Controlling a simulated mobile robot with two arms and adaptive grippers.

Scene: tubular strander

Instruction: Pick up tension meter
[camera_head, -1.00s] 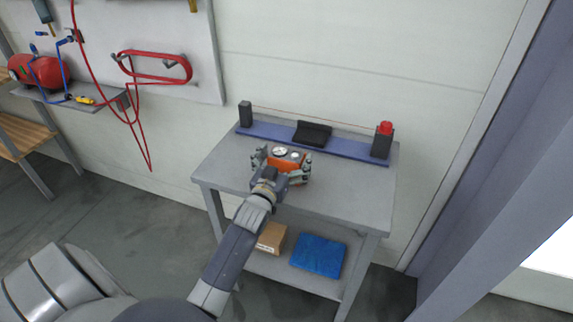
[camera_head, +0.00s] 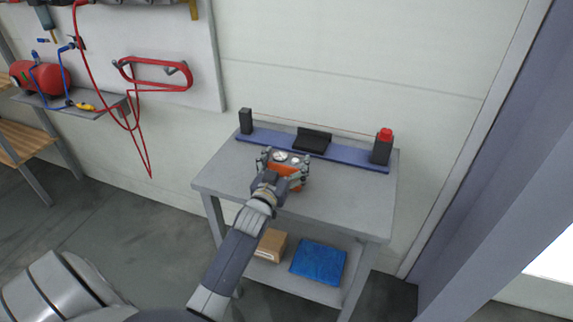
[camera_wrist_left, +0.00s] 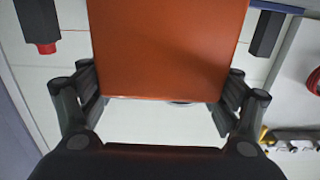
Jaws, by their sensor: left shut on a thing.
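The tension meter (camera_head: 288,168) is an orange device with round white dials, in the head view above the grey table (camera_head: 230,180). My left gripper (camera_head: 283,170) is shut on it, with fingers on both sides. In the left wrist view the orange body of the meter (camera_wrist_left: 168,45) fills the upper middle between the finger linkages. The fingertips are hidden there. Whether the meter touches the table top is hard to tell. My right gripper is not in view.
A blue rail (camera_head: 340,155) at the table's back carries a dark post (camera_head: 246,121), a black block (camera_head: 312,138) and a red-topped black post (camera_head: 382,148). A cardboard box (camera_head: 271,245) and blue item (camera_head: 319,260) lie on the lower shelf. The table's right front is clear.

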